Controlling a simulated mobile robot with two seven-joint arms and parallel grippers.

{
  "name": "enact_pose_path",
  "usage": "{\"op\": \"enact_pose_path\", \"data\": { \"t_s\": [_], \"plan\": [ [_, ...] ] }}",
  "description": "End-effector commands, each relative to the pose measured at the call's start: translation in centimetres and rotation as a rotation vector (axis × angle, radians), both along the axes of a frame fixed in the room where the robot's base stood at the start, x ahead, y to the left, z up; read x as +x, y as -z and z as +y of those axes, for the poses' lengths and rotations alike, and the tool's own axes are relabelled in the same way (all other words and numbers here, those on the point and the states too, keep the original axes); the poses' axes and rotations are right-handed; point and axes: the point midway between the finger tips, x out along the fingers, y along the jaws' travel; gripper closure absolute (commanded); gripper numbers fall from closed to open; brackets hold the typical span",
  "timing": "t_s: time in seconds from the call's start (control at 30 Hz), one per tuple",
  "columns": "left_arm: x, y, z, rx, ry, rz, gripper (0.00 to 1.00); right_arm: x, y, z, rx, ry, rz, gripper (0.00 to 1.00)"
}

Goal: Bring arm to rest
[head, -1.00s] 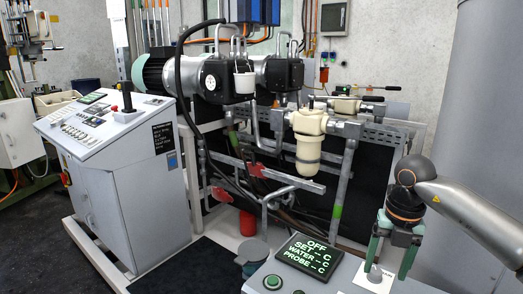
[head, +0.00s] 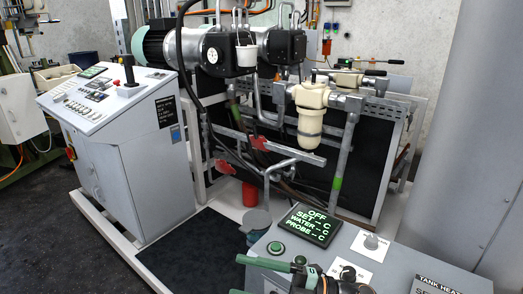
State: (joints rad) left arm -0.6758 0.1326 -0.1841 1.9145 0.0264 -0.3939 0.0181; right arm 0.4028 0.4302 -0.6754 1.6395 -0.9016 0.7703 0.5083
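My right gripper (head: 240,277) is at the bottom edge of the head view, in front of the grey control panel (head: 395,265). Its green fingers point left and stand apart with nothing seen between them. The lower finger and the wrist are partly cut off by the frame edge. A grey knob (head: 371,242) on a white label sits on the panel, clear of the gripper. The dark display (head: 308,225) reads OFF, SET, WATER and PROBE with dashes. A green button (head: 276,248) is left of it. My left gripper is not in view.
A grey console (head: 125,150) with a joystick stands at left. Behind the panel is a pipe rig with a cream filter housing (head: 311,115) and a red can (head: 250,195). A large grey cylinder (head: 455,130) stands at right. The black floor mat (head: 195,250) is clear.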

Motion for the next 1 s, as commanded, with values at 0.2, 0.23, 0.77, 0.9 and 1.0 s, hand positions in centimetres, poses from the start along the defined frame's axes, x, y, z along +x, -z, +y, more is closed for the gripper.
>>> {"op": "enact_pose_path", "data": {
  "t_s": [0.2,0.23,0.77,0.9,1.0],
  "plan": [
    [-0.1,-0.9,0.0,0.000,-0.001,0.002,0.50,2.2,2.6,-4.3,0.288,0.415,0.347,0.27],
    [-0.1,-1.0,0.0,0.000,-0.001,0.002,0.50,2.3,3.6,-5.2,0.310,0.475,0.402,0.27],
    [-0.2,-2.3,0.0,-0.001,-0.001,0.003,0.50,-12.2,26.1,-18.6,0.235,1.262,1.396,0.27],
    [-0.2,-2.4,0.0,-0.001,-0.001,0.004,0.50,-14.8,27.6,-19.2,0.203,1.301,1.486,0.27],
    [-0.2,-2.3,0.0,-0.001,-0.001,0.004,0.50,-15.2,27.8,-19.3,0.196,1.307,1.500,0.27]
  ]
}}
